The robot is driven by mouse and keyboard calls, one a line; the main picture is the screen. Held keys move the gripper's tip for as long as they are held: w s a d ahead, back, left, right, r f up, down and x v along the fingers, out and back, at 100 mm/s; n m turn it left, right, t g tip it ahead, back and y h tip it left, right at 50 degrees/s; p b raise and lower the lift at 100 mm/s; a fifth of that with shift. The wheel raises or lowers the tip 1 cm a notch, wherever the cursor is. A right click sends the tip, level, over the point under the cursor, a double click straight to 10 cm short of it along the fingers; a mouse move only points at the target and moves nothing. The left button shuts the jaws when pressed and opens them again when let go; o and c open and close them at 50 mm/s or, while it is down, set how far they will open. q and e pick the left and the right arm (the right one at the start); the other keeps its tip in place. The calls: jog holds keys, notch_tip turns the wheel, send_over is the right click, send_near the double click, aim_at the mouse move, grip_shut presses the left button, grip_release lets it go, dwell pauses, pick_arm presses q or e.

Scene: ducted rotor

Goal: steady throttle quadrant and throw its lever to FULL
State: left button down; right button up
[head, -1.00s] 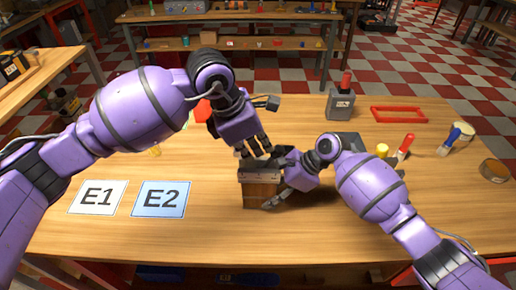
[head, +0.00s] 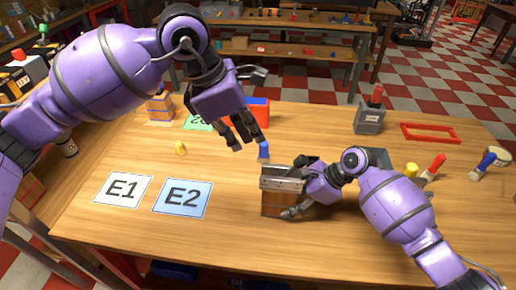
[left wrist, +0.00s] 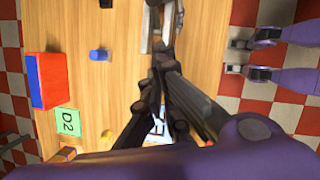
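The throttle quadrant appears to be the wooden box with a grey metal top (head: 283,193) near the table's middle. Its top also shows at the upper edge of the left wrist view (left wrist: 150,30). My right gripper (head: 297,187) is at its right side, with one finger along the front and dark parts behind the top; it looks closed around the box. My left gripper (head: 246,143) is above the table, up and left of the box, apart from it. Its fingers look spread and empty. I cannot make out the lever clearly or read its setting.
Cards E1 (head: 123,190) and E2 (head: 182,198) lie left of the box. A small blue piece (head: 263,151) stands behind it, and a yellow piece (head: 180,148) farther left. A grey box with a red handle (head: 370,120) and a red frame (head: 430,132) are at back right.

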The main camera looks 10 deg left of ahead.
dwell(0.3)
jog(key=o, duration=1.6)
